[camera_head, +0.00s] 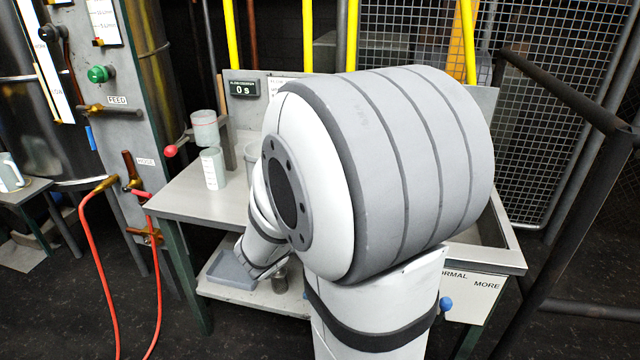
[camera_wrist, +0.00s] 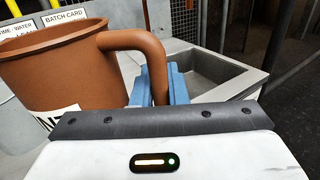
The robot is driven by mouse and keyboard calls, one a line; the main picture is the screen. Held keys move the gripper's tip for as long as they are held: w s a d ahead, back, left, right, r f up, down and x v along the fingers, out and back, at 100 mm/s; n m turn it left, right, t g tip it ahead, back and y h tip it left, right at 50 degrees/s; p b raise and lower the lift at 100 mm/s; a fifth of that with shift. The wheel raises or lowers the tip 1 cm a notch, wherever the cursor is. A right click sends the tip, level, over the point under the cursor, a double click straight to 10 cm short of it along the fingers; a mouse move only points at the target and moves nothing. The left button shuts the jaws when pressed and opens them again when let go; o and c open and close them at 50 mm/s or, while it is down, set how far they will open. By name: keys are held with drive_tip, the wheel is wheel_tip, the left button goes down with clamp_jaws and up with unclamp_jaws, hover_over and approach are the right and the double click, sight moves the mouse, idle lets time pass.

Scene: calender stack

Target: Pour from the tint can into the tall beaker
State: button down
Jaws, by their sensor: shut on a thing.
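A brown can (camera_wrist: 55,65) with a thick side handle fills the left of the wrist view. Its white label is mostly hidden by my gripper body, so I cannot read whether it is the tint can. My gripper (camera_wrist: 158,88) has its blue fingers shut on the handle. The can looks upright. In the head view my arm hides the gripper and the can. A tall pale beaker (camera_head: 212,169) with markings stands on the table's left part. I cannot tell whether it is the tall beaker. Another pale vessel (camera_head: 250,155) is partly hidden behind my arm.
A cup (camera_head: 205,128) sits raised behind the beaker, near a red-knobbed lever (camera_head: 171,151). The grey table (camera_head: 180,205) has bare room at its front left. A metal sink (camera_wrist: 215,75) lies right of the can. A grey tray (camera_head: 232,270) is on the lower shelf.

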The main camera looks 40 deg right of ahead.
drive_tip(key=s+d+f+m+g+b, duration=0.2)
drive_tip(key=s+f+g+b, duration=0.1)
drive_tip(key=s, duration=0.4)
drive_tip(key=shift+m+g, duration=0.4)
drive_tip(key=shift+g, duration=0.2)
drive_tip(key=shift+s+d, duration=0.1)
drive_tip(key=w+r+n+p, duration=0.4)
drive_tip(key=r+p, duration=0.3)
drive_tip(key=p, duration=1.2)
drive_tip(key=shift+d+r+n+y, duration=0.3)
drive_tip(key=shift+d+r+n, duration=0.15)
drive_tip(key=shift+n, duration=0.35)
drive_tip(key=shift+w, duration=0.15)
drive_tip(key=shift+w+r, duration=0.1)
